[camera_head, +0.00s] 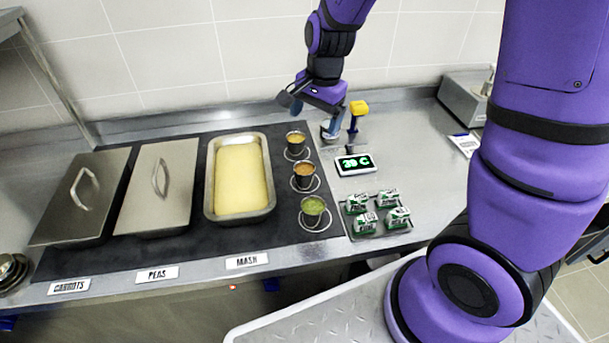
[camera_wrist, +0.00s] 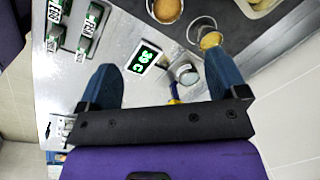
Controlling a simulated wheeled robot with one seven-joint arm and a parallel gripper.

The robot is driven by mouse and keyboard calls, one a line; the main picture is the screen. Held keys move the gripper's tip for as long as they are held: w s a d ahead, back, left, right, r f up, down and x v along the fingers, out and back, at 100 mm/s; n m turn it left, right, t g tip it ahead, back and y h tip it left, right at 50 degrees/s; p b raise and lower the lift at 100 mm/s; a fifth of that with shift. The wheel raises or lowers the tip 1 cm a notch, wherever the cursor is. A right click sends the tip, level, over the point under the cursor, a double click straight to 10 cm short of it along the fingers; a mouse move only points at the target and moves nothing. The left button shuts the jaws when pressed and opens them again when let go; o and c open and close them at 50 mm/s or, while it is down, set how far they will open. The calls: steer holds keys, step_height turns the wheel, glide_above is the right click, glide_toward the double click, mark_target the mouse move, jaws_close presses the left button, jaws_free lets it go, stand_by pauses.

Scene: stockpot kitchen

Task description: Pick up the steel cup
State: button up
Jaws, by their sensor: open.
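A small steel cup (camera_head: 328,132) stands on the steel counter near the wall, partly hidden behind a finger of my gripper (camera_head: 313,121). In the wrist view the round, open-topped steel cup (camera_wrist: 187,73) shows between the two blue fingers, closer to the right one. My gripper (camera_wrist: 160,62) is open and empty, above the counter. I see no contact between the fingers and the cup; the height gap is hard to judge.
A yellow-topped tool (camera_head: 358,108) stands right beside the cup, with a green-lit display (camera_head: 355,164) in front. Sauce cups (camera_head: 304,176) in wire rings stand to the left, by a mash tray (camera_head: 270,190). Small green-white cartons (camera_head: 366,223) sit nearer the front.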

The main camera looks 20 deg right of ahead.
mark_target(304, 176)
steer(key=w+f+m, duration=0.1)
steer(key=f, duration=0.4)
steer(key=w+f+m, duration=0.1)
steer(key=f, duration=0.5)
steer(key=w+f+m+g+h, duration=0.1)
steer(key=f, duration=0.5)
steer(key=shift+w+a+m, duration=0.2)
steer(key=shift+a+m, duration=0.1)
steer(key=shift+a, duration=0.05)
steer(key=shift+w+a+f, duration=0.1)
steer(key=shift+a+f, duration=0.05)
steer(key=shift+f, duration=1.1)
steer(key=shift+w+a+f, duration=0.1)
steer(key=shift+f, duration=1.15)
steer(key=c, duration=1.1)
steer(key=shift+r, duration=0.1)
step_height(304, 176, up, 10)
